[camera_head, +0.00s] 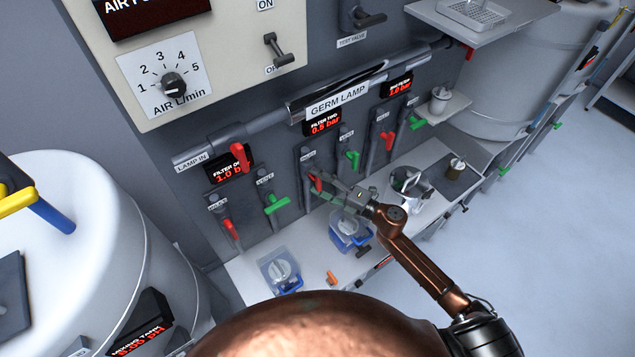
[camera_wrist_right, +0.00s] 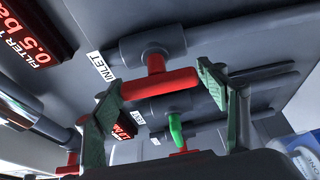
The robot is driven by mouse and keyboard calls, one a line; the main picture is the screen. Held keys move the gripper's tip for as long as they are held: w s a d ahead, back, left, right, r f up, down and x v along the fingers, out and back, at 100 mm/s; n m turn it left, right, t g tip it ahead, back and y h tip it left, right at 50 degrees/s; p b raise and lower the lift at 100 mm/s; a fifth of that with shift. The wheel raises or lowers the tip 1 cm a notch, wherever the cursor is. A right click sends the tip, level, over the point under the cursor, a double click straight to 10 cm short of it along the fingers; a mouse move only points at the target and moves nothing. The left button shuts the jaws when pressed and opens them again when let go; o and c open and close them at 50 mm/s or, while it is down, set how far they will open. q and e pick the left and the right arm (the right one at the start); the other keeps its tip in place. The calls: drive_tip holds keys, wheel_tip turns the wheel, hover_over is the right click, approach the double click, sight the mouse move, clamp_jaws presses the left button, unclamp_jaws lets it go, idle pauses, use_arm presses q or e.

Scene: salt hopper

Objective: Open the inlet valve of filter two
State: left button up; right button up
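The filter two display (camera_head: 323,122) reads 0.5 bar in the head view. Below it is the inlet valve with its red handle (camera_head: 315,183). My right gripper (camera_head: 338,192) is at this handle. In the wrist view its green-padded fingers (camera_wrist_right: 158,90) are spread, one near each end of the handle; I cannot tell whether they touch it. My left gripper is not in view.
A green-handled valve (camera_head: 352,160) sits close to the right of the inlet. Other red handles (camera_head: 231,228) (camera_head: 388,140) are on neighbouring filters. A shelf (camera_head: 310,262) below holds blue-based containers (camera_head: 280,272). A white tank (camera_head: 90,230) stands at left.

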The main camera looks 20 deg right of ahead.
drive_tip(key=shift+o, duration=1.2)
drive_tip(key=v, duration=1.2)
drive_tip(key=shift+d+r, duration=0.1)
